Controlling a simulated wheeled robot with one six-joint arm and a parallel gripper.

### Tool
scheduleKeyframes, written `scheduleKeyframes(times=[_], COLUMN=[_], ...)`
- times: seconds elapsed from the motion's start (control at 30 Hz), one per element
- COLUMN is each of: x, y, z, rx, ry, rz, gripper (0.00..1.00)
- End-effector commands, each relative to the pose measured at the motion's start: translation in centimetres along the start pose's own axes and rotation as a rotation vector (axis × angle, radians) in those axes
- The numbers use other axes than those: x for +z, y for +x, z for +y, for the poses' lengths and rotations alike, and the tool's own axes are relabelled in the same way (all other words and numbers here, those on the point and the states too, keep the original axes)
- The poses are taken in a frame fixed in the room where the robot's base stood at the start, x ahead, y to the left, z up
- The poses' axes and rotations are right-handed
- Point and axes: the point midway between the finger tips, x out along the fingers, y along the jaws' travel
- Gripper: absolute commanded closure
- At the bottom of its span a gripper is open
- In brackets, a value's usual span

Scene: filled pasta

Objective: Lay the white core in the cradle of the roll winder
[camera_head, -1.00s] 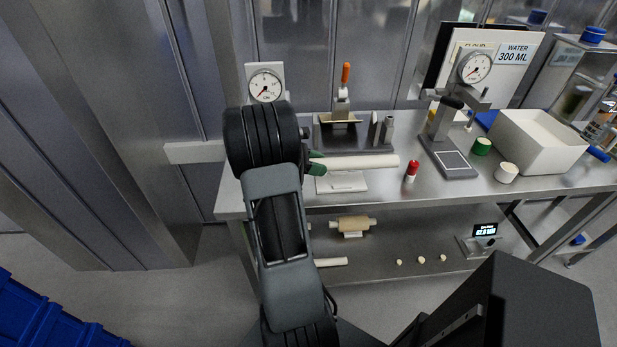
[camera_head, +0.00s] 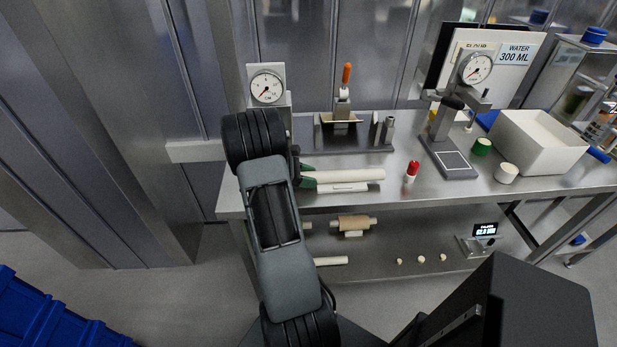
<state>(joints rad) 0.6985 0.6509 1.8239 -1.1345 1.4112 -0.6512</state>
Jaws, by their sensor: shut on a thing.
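The white core (camera_head: 350,175) is a long pale rod, lying roughly level from left to right over the front of the bench. My gripper (camera_head: 307,176), with green on its fingers, is shut on its left end. A low white block (camera_head: 345,187) shows just below and in front of the core; I cannot tell whether they touch. A metal device (camera_head: 343,134) with an upright orange handle and a pale angled trough stands behind the core. It may be the roll winder, but I cannot tell for sure. The core is apart from its trough.
A dial gauge (camera_head: 267,88) stands at the back left. A red-capped vial (camera_head: 412,171), a gauge stand (camera_head: 445,150), a green-topped jar (camera_head: 481,146) and a white bin (camera_head: 540,142) are to the right. The lower shelf holds a brown roll (camera_head: 354,223) and another white rod (camera_head: 331,261).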

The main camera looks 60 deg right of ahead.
Motion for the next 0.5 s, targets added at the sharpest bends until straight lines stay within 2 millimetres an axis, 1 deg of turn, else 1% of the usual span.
scheduleKeyframes(times=[0.17,0.2,0.43,0.47,0.5], x=[-0.38,-0.45,-0.35,-0.35,-0.35], y=[0.17,0.19,0.16,0.16,0.16], z=[0.0,-0.01,-0.01,-0.01,-0.01], rx=[0.0,0.0,0.0,0.0,0.0], ry=[-0.001,-0.001,-0.001,-0.001,-0.001], rz=[-0.001,0.0,0.0,0.0,0.0], gripper=[0.88,0.57,0.35,0.33,0.33])
